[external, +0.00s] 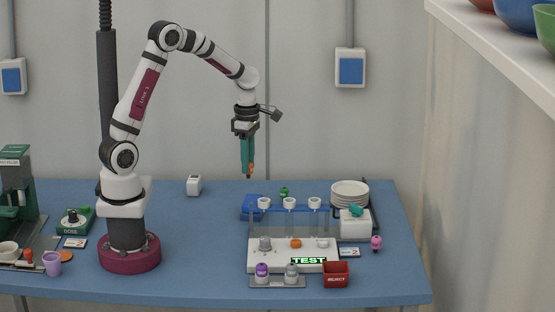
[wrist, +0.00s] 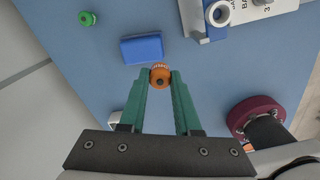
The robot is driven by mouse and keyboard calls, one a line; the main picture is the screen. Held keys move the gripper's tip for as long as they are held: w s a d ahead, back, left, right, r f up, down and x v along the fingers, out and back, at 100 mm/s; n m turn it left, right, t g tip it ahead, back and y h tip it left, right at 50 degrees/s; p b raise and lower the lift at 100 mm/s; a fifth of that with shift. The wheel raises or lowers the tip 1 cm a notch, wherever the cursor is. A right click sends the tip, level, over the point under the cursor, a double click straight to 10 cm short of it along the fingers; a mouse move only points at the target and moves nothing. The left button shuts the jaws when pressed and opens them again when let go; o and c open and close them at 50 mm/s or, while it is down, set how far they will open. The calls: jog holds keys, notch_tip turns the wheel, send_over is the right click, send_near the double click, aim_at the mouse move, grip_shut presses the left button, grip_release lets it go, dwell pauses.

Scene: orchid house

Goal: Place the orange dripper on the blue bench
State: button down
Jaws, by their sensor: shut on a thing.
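The orange dripper (external: 251,168) hangs at the tips of my gripper (external: 247,171), well above the blue bench (external: 200,225). In the wrist view the orange dripper (wrist: 160,75) sits between the two teal fingertips (wrist: 160,80), and they are shut on it. The bare blue bench top (wrist: 85,75) lies below it. A small blue block (external: 250,204) stands on the bench behind the left end of the clear rack. This blue block (wrist: 142,48) is just beyond the fingertips in the wrist picture, apart from the dripper.
A green dripper-like piece (external: 284,191) stands behind the clear rack (external: 290,222). A white station (external: 255,262), red reject bin (external: 336,274), plates (external: 350,190) and a pink piece (external: 376,242) are nearby. A white box (external: 194,186) stands left.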

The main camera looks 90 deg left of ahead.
jog(key=s+a+f+n, duration=0.1)
jog(key=s+a+f, duration=0.1)
jog(key=a, duration=0.2)
jog(key=s+a+f, duration=0.2)
jog(key=a+f, duration=0.1)
jog(key=a, duration=0.1)
jog(key=s+a+f+n, duration=0.1)
jog(key=s+a+f, duration=0.1)
jog(key=a, duration=0.3)
jog(key=shift+s+f+n, duration=0.3)
jog(key=shift+s+f, duration=0.1)
jog(key=shift+f, duration=0.05)
jog(key=f, duration=0.4)
jog(key=shift+s+a, duration=0.2)
jog(key=shift+a, duration=0.15)
jog(key=shift+f, duration=0.3)
jog(key=c, duration=0.6)
grip_release()
jog(key=shift+f, duration=0.1)
